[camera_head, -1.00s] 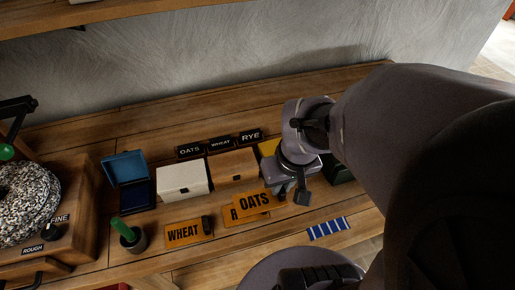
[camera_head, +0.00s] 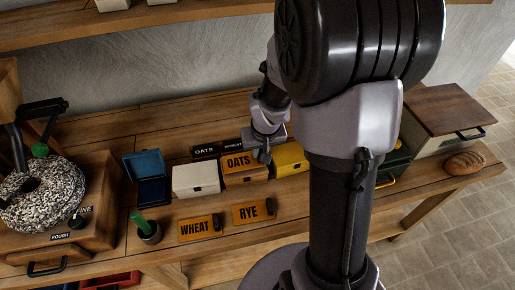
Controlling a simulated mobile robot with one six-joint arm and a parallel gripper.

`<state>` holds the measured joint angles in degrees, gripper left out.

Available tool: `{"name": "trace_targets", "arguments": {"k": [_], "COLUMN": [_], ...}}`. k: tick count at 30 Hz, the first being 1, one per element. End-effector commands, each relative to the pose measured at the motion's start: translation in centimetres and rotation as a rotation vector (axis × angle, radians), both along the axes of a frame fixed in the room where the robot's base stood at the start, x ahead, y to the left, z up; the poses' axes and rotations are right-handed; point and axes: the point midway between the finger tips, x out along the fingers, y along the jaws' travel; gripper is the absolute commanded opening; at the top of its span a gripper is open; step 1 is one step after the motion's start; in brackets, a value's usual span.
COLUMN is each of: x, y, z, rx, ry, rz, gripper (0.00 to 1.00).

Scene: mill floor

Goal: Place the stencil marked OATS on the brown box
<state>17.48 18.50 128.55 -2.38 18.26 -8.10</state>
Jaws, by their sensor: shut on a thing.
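The orange stencil marked OATS (camera_head: 237,162) is at the brown box (camera_head: 246,179), over its top as seen from here. I cannot tell whether it touches the lid. My gripper (camera_head: 261,154) is shut on the stencil's right end. The stencils marked WHEAT (camera_head: 196,229) and RYE (camera_head: 250,213) lie flat on the bench in front of the boxes. My arm hides part of the bench to the right.
A white box (camera_head: 196,180) stands left of the brown box and a yellow box (camera_head: 288,160) right of it. Dark OATS and WHEAT signs (camera_head: 205,150) stand behind. A bread loaf (camera_head: 464,163) lies far right.

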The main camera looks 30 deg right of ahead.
Motion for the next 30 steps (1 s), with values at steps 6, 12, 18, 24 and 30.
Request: {"name": "trace_targets", "arguments": {"k": [6, 12, 18, 24, 30], "x": [0.0, 0.0, 0.0, 0.0, 0.0], "y": [0.0, 0.0, 0.0, 0.0, 0.0], "z": [0.1, -0.5, -1.0, -0.9, -0.9], "rx": [-0.001, -0.001, -0.001, 0.000, 0.000], "ry": [-0.002, -0.002, -0.002, -0.001, -0.001], "rz": [0.000, 0.000, 0.000, 0.000, 0.000], "gripper": [0.00, 0.00, 0.00, 0.36, 0.36]}}
